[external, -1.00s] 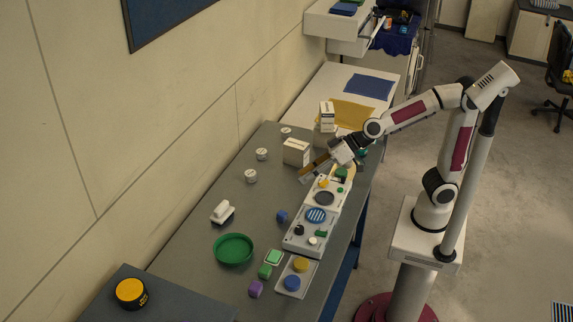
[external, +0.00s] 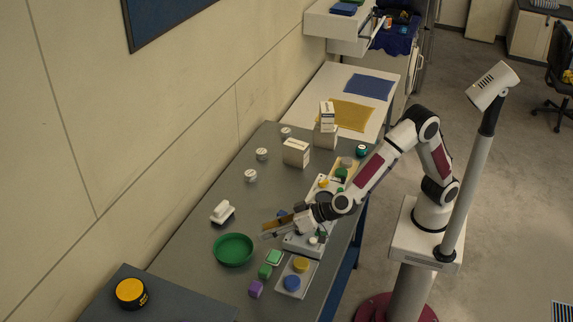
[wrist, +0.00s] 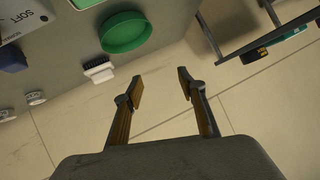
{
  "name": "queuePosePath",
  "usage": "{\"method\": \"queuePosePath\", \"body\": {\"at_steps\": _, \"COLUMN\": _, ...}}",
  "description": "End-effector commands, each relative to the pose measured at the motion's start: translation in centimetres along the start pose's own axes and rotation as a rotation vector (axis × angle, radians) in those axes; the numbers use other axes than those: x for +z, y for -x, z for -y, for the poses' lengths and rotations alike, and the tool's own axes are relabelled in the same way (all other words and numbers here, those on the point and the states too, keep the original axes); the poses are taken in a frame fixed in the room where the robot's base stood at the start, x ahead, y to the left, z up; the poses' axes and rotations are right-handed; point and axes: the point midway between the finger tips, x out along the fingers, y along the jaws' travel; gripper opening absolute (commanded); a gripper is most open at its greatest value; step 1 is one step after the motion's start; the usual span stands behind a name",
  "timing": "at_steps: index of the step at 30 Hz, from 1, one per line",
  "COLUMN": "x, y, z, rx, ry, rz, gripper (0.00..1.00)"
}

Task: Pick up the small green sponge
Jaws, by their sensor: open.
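Two small green pieces sit near the front of the grey bench in the external view: a green block (external: 265,271) and a pale-edged green piece (external: 274,257) just behind it. I cannot tell which is the sponge. A green edge (wrist: 86,3) shows at the top of the wrist view. My gripper (external: 267,228) is open and empty above the bench, beyond these pieces and near the round green dish (external: 233,249). In the wrist view my gripper (wrist: 161,80) has its fingers spread with nothing between them.
A white brush (external: 222,212) lies left of my gripper. A purple block (external: 255,289) and a tray with yellow and blue discs (external: 293,277) are at the front. White boxes (external: 296,152) stand farther back. A black-and-yellow tin (external: 130,293) sits at lower left.

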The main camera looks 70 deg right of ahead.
Motion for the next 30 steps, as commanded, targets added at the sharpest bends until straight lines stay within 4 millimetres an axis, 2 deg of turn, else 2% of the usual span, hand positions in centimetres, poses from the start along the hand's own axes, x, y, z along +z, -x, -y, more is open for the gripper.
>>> {"method": "queuePosePath", "body": {"at_steps": 1, "x": 1.5, "y": -0.5, "z": 0.6, "rx": 0.018, "ry": 0.010, "rz": 0.001, "gripper": 0.40}}
{"method": "queuePosePath", "body": {"at_steps": 6, "x": 5.4, "y": -1.6, "z": 1.6, "rx": 0.095, "ry": 0.039, "rz": -0.013, "gripper": 0.40}}
{"method": "queuePosePath", "body": {"at_steps": 15, "x": 12.4, "y": -2.0, "z": 2.1, "rx": 0.236, "ry": 0.109, "rz": -0.030, "gripper": 0.40}}
{"method": "queuePosePath", "body": {"at_steps": 21, "x": 14.8, "y": -1.7, "z": 2.0, "rx": 0.288, "ry": 0.138, "rz": -0.036, "gripper": 0.40}}
{"method": "queuePosePath", "body": {"at_steps": 30, "x": 15.0, "y": -1.6, "z": 2.0, "rx": 0.296, "ry": 0.142, "rz": -0.039, "gripper": 0.40}}
